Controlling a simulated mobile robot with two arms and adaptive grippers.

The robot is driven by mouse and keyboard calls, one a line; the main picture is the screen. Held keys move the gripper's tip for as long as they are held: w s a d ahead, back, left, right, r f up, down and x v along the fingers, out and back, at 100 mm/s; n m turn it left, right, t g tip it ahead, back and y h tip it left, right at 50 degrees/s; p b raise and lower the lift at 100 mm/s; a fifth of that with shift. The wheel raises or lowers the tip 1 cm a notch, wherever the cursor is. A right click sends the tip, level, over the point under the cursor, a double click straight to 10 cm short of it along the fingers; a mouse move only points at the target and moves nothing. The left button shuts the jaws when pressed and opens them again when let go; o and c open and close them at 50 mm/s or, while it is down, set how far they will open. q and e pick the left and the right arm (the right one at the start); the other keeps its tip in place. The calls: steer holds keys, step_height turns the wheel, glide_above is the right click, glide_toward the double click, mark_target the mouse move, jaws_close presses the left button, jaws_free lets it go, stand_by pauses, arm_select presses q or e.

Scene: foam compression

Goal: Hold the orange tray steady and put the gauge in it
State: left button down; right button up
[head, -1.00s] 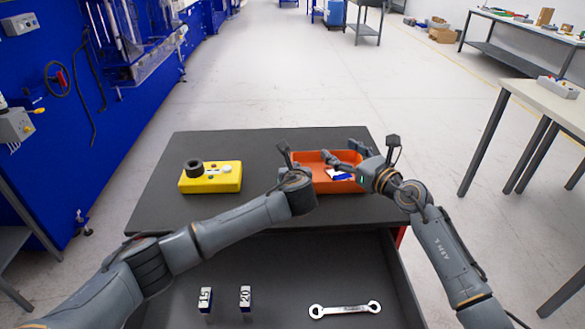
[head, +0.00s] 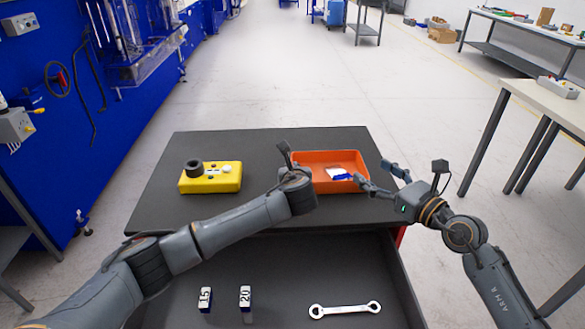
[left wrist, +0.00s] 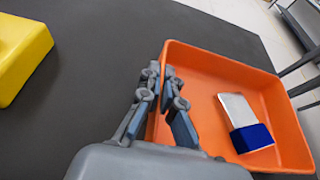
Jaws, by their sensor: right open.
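The orange tray (head: 312,157) sits on the dark tabletop, right of centre. The gauge, a blue and white block (head: 340,175), lies flat inside it, toward the right. In the left wrist view the gauge (left wrist: 245,125) rests on the floor of the tray (left wrist: 215,62), touching no gripper. My left gripper (head: 288,160) is at the tray's left wall; in the left wrist view its fingers (left wrist: 160,78) close on that wall, one inside and one outside. My right gripper (head: 374,174) is open and empty just outside the tray's right side.
A yellow block (head: 212,183) with a dark ring and small knobs stands on the left of the tabletop. The tabletop between yellow block and tray is clear.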

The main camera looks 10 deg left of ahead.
arm_select(q)
steer(key=c, duration=1.4)
jaws_free()
steer(key=shift+c, duration=0.2)
